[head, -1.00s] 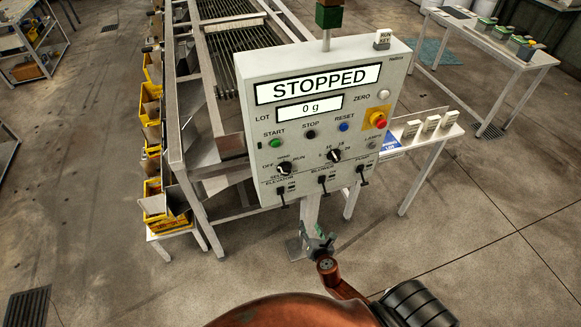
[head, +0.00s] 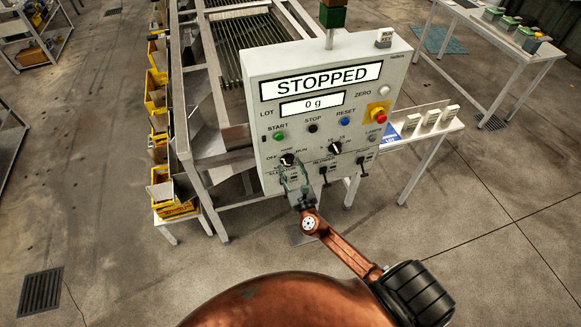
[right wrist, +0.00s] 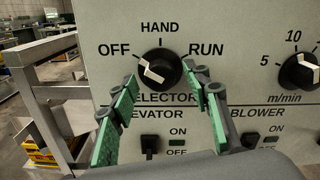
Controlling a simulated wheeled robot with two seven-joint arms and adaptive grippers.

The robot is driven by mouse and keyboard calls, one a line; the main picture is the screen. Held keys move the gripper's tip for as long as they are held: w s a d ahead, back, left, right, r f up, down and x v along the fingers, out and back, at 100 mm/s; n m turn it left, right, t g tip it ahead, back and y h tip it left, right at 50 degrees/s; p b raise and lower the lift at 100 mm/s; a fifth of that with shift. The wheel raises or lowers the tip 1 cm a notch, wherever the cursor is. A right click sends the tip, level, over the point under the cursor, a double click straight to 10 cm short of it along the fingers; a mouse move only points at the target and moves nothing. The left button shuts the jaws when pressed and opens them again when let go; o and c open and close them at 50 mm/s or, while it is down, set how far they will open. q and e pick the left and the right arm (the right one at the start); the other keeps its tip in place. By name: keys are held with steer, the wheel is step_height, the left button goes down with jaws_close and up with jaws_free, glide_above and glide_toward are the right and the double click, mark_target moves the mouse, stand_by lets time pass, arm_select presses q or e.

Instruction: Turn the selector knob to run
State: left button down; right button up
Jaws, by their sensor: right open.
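The selector knob (right wrist: 158,68) is black with a white pointer mark, low on the left of the grey control panel (head: 258,118). In the right wrist view its mark slants up and left towards OFF, with HAND above and RUN at the right. The knob also shows in the head view (head: 287,160). My right gripper (right wrist: 161,80) is open, its green-padded fingertips at the left and right of the knob's lower part. I cannot tell whether they touch it. In the head view the gripper (head: 294,178) is just below the knob. My left gripper is not in view.
The panel display (head: 320,81) reads STOPPED. Another dial (right wrist: 299,72) is right of the selector. Elevator and blower switches (head: 324,176) sit below. A red emergency button (head: 380,116) is at the right. The roller machine (head: 185,100) stands behind the panel.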

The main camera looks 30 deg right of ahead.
steer(key=shift+w, duration=0.25)
steer(key=shift+c, duration=0.2)
steer(key=c, duration=1.1)
